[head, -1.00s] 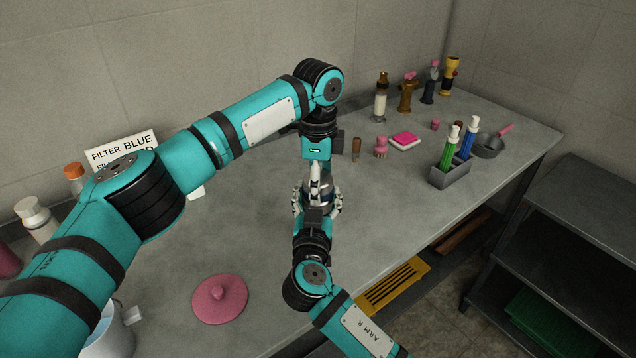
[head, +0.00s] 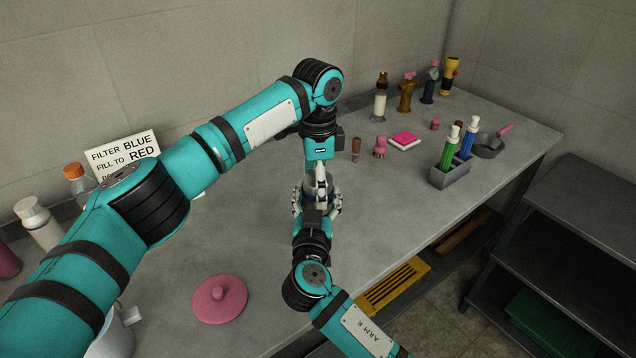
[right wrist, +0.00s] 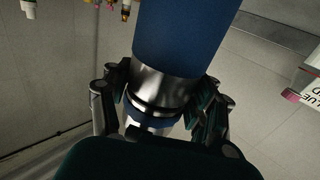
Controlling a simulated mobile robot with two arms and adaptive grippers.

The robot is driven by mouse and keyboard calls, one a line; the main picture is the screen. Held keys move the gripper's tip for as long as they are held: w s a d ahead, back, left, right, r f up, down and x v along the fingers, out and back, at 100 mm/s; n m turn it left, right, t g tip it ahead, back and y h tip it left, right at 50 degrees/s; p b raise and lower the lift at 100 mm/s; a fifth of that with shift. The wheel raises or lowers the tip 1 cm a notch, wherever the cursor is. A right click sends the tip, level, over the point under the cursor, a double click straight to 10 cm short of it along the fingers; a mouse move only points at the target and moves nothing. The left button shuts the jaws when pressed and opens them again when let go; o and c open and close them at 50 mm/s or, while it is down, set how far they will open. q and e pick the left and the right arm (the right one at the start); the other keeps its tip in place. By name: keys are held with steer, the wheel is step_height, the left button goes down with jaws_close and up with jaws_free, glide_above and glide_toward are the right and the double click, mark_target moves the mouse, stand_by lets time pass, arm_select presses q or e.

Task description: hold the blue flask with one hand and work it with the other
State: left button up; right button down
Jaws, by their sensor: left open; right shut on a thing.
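The blue flask (right wrist: 178,38) stands out in the right wrist view, with a blue body and a shiny metal band. In the head view only a little of the flask (head: 313,186) shows between my two grippers. My right gripper (head: 317,203) is shut on it, with fingers on both sides, also seen in the right wrist view (right wrist: 160,105). My left gripper (head: 320,178) is open, pointing down just above the flask's top. Whether its fingers touch the flask cannot be told.
A pink lid (head: 220,298) lies on the grey table (head: 265,240). A grey holder (head: 450,178) with green and blue bottles stands right. A pan (head: 487,146), a pink sponge block (head: 404,141) and bottles (head: 381,100) are behind. A sign (head: 122,153) and white bottle (head: 38,222) stand left.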

arm_select(q)
step_height(320, 180, up, 4)
steer(key=shift+r, duration=0.15)
steer(key=shift+c, duration=0.3)
step_height(320, 180, up, 3)
steer(key=m, duration=0.3)
steer(key=shift+r, duration=0.2)
steer(key=shift+f, duration=0.1)
step_height(320, 180, down, 8)
steer(key=shift+r, duration=0.2)
steer(key=shift+c, duration=0.4)
steer(key=c, duration=1.1)
steer(key=n, duration=0.3)
steer(key=shift+c, duration=0.2)
